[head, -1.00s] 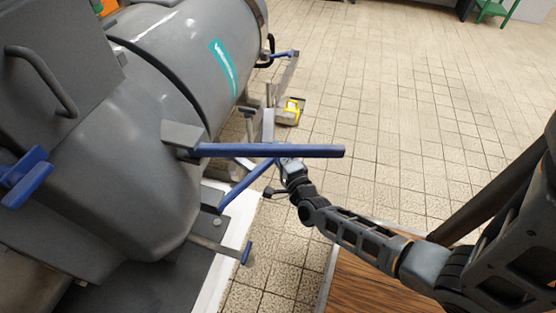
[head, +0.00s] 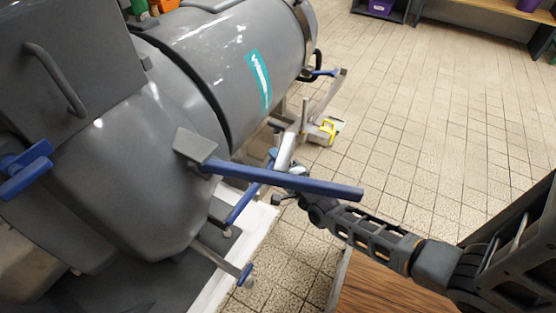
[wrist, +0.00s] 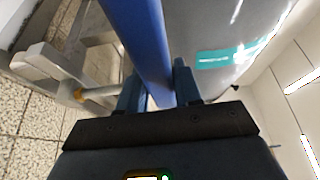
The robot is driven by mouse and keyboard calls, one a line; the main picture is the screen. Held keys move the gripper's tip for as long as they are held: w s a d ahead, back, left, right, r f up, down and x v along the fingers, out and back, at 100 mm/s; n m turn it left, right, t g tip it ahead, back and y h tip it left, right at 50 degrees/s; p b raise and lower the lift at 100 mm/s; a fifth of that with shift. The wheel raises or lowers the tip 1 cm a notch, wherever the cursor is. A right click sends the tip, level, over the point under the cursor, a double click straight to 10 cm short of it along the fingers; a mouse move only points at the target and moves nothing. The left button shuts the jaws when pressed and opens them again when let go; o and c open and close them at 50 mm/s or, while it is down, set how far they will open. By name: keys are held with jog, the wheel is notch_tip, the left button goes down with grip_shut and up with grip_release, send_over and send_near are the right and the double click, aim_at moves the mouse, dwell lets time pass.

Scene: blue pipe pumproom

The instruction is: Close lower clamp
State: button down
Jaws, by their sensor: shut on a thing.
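The lower clamp's blue handle (head: 246,203) slants up from the grey tank's (head: 150,180) lower edge and passes behind the upper blue bar. My gripper (head: 277,165) is at the handle's far end, partly hidden by the upper bar. In the wrist view my gripper (wrist: 158,90) has its two fingers on either side of a blue bar (wrist: 140,40) and is shut on it. The bar runs up out of the picture between the fingers.
The upper blue bar (head: 290,180) sticks out from the tank over my gripper. A metal stand (head: 322,105) with a yellow item (head: 327,128) is behind. A wooden surface (head: 390,288) lies below my arm. The tiled floor (head: 430,130) at right is clear.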

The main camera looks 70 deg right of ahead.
jog(key=c, duration=0.9)
grip_release()
jog(key=shift+o, duration=0.2)
jog(key=shift+s, duration=0.1)
jog(key=p+v, duration=0.2)
jog(key=v, duration=0.5)
jog(key=shift+s+a+p, duration=0.25)
jog(key=shift+p, duration=0.05)
